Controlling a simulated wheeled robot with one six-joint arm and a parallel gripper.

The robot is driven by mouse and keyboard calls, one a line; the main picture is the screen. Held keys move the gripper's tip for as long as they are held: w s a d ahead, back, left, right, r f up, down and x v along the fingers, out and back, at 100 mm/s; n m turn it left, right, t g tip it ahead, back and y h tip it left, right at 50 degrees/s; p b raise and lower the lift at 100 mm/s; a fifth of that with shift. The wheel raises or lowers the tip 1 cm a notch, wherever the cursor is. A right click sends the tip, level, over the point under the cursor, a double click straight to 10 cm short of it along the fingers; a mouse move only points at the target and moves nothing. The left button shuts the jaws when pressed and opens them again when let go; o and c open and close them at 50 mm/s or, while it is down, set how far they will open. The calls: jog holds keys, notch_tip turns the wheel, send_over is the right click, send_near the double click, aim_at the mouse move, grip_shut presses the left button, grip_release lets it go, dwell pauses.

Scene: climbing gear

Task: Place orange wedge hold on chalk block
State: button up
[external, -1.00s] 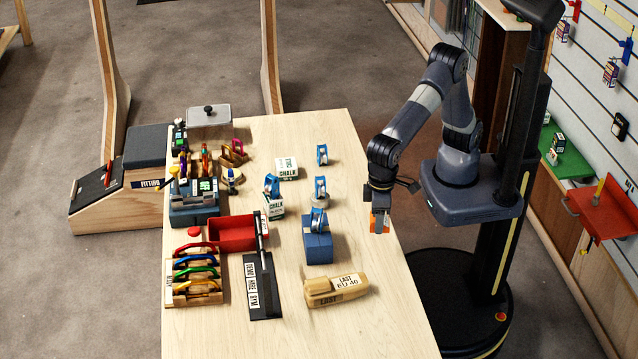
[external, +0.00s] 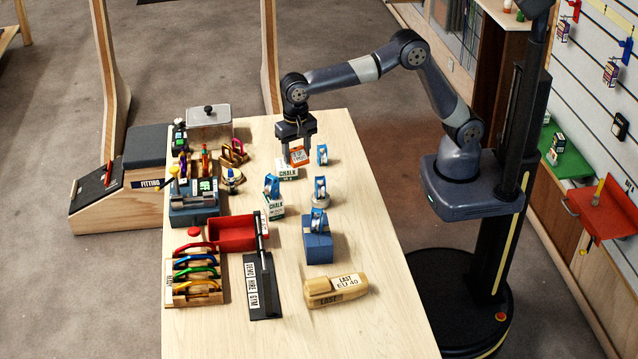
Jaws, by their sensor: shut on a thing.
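My gripper (external: 298,155) is shut on the orange wedge hold (external: 299,157), which has a white label on its side. It holds the wedge at the far part of the table, over a white and green chalk block (external: 288,173). The gripper and wedge hide part of that block. I cannot tell whether the wedge touches the block's top or is just above it. A second chalk block (external: 274,206) stands nearer, with a blue pulley-like piece (external: 272,186) on top of it.
Blue pulley-like pieces stand close by at the right (external: 322,155) and nearer (external: 320,189). A blue block (external: 318,248), a red bin (external: 232,235) and a wooden last (external: 336,289) lie nearer. A grey lidded box (external: 209,118) is at the far left.

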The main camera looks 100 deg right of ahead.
jog(key=w+d+m, duration=0.2)
jog(key=d+m, duration=0.2)
jog(key=d, duration=0.8)
notch_tip(320, 180, down, 9)
jog(key=shift+r+p, duration=0.1)
jog(key=shift+p, duration=0.95)
jog(key=shift+f, duration=0.2)
jog(key=o, duration=1)
jog(key=shift+c, duration=0.2)
notch_tip(320, 180, up, 12)
jog(key=b, duration=0.1)
jog(key=shift+r, duration=0.25)
